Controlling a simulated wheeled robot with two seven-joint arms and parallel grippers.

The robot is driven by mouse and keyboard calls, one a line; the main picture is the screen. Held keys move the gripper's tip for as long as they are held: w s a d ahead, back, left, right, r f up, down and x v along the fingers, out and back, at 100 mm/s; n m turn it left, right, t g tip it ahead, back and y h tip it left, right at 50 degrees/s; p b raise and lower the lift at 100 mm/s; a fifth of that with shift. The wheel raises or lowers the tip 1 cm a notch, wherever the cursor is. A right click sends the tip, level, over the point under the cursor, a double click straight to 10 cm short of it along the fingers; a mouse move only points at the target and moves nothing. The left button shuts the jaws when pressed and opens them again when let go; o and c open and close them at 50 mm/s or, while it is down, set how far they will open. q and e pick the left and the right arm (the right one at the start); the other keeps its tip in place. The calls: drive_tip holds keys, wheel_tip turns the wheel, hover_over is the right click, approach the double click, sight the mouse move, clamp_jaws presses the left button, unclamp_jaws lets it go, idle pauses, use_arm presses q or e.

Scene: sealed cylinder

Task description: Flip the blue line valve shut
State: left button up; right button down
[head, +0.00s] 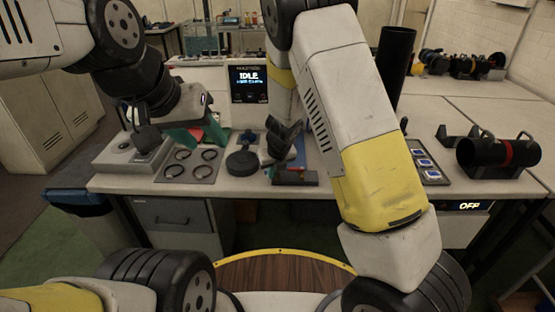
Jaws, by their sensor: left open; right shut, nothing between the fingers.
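A small fitting with a red bar (295,169) sits on a dark block at the front of the bench. A small blue part (263,157) shows just left of it, partly hidden by my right gripper; I cannot tell whether it is the blue line valve or how its handle stands. My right gripper (277,154) is shut and empty, pointing down close above these parts; contact cannot be made out.
A dark round-based piece (242,162) stands left of my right gripper. A grey plate with several black rings (190,166) lies further left. A black cylinder with a red band (506,153) lies in a cradle at right. A tall black tube (395,62) stands behind my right arm.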

drive_tip(key=shift+w+a+m+h, duration=0.25)
drive_tip(key=shift+a+m+h, duration=0.15)
drive_tip(key=shift+m, duration=0.7)
drive_tip(key=shift+d, duration=0.1)
